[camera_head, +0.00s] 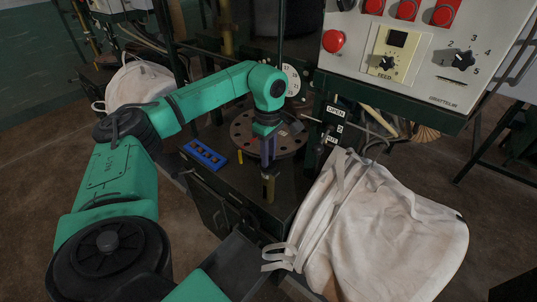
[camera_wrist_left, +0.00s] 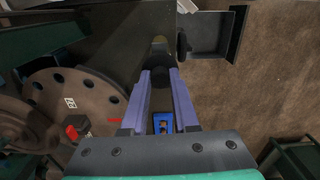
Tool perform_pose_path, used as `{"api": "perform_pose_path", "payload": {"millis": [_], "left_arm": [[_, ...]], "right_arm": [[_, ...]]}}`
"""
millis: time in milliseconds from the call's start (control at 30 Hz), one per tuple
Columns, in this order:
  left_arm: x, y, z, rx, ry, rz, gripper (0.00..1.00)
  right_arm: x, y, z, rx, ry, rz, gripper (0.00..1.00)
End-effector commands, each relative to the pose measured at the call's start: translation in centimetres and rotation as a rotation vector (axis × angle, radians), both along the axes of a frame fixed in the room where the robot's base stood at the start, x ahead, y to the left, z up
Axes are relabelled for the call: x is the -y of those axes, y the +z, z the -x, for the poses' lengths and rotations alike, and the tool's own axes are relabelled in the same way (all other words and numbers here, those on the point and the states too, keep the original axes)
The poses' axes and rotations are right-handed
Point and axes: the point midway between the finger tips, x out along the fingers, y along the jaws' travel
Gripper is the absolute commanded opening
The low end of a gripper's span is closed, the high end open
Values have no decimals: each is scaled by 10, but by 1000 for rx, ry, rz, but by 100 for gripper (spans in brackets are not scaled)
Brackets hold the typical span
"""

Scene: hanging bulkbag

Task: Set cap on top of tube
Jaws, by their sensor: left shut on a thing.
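My left gripper (camera_head: 267,162) points down at the front of the dark work surface, with its two purple fingers close together. In the left wrist view the fingertips (camera_wrist_left: 160,78) are shut on a small dark round piece (camera_wrist_left: 161,61), which looks like the cap. The tube (camera_head: 268,188), dark and brassy, stands upright just below the fingertips in the head view. In the left wrist view its brassy part (camera_wrist_left: 158,43) shows just beyond the dark piece. Whether cap and tube touch cannot be told. My right gripper is out of view.
A round plate with holes (camera_head: 243,133) lies behind the gripper. A blue rack (camera_head: 204,155) and a small yellow piece (camera_head: 240,157) are to its left. A white bag (camera_head: 390,235) fills the right front. A control box (camera_head: 430,55) overhangs the back right.

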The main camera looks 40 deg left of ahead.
Motion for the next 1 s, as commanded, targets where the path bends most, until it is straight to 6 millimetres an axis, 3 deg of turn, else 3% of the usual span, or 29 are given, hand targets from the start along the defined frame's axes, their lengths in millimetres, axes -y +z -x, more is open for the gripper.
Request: {"api": "perform_pose_path", "payload": {"millis": [433, 467, 533, 1000], "left_arm": [[1, 0, 0, 0, 0, 0, 0], [1, 0, 0, 0, 0, 0, 35], [1, 0, 0, 0, 0, 0, 62], [1, 0, 0, 0, 0, 0, 63]], "right_arm": [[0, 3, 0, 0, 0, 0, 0], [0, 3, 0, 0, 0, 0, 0], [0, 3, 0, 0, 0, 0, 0], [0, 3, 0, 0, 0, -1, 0]]}}
